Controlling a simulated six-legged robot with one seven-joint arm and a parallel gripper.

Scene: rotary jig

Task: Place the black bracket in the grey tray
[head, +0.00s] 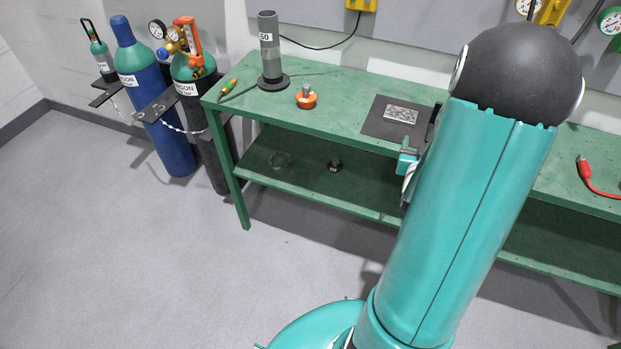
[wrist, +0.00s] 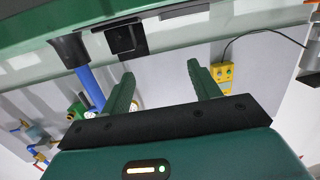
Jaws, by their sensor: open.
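My gripper (wrist: 160,78) is open, with nothing between its two green fingers in the wrist view. A black angular piece with a square face (wrist: 125,40), which looks like the black bracket, shows beyond the fingers at the green bench edge, apart from them. I cannot pick it out for sure in the head view, where my arm covers part of the bench. A flat dark grey square (head: 378,129) lies on the bench with a speckled metallic plate (head: 400,114) on it. I cannot tell whether this square is the grey tray.
The green bench (head: 340,95) holds a grey pipe stand (head: 270,55) and an orange item (head: 306,97). A small black item (head: 335,165) sits on the lower shelf. Gas cylinders (head: 150,100) stand left; a red tool (head: 584,170) lies right. Floor at left is clear.

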